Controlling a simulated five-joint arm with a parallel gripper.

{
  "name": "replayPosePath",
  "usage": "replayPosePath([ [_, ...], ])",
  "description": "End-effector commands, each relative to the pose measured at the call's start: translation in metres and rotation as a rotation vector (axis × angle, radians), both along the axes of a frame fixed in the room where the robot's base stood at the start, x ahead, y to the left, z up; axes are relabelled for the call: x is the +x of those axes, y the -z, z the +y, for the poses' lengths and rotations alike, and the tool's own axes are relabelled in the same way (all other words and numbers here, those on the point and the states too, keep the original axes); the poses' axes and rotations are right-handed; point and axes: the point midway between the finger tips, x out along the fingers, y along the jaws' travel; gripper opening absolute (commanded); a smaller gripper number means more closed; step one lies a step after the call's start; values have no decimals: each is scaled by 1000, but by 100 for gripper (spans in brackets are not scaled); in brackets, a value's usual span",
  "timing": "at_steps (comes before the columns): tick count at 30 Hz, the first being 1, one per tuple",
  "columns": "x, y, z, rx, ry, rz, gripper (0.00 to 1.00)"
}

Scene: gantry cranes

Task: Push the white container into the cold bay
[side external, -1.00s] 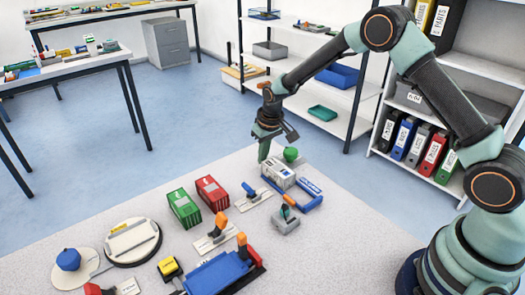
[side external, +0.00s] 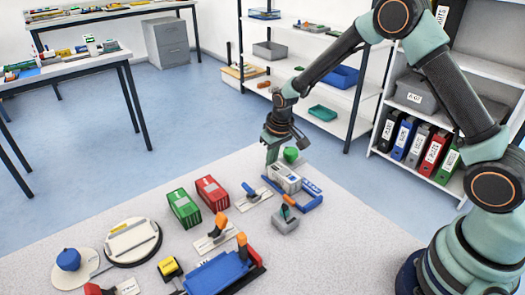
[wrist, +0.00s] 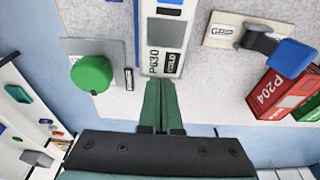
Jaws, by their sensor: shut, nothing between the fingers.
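My gripper (side external: 271,158) is shut and empty, low behind the container's far-left end. In the wrist view the closed green fingertips (wrist: 165,83) point at that end, touching it or very close. The bay's inner end is partly hidden by the container.
A green knob (side external: 291,155) stands just beyond the container. Red (side external: 211,193) and green (side external: 184,208) containers stand further left.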

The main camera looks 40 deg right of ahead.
Motion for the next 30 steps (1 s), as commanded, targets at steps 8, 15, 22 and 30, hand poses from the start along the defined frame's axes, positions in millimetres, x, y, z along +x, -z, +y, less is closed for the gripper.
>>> replayPosePath([
  [8,-11,0,0,0,0,1,0],
  [15,-20,0,0,0,0,2,0],
  [22,-28,0,0,0,0,1,0],
  [30,-37,0,0,1,0,2,0],
])
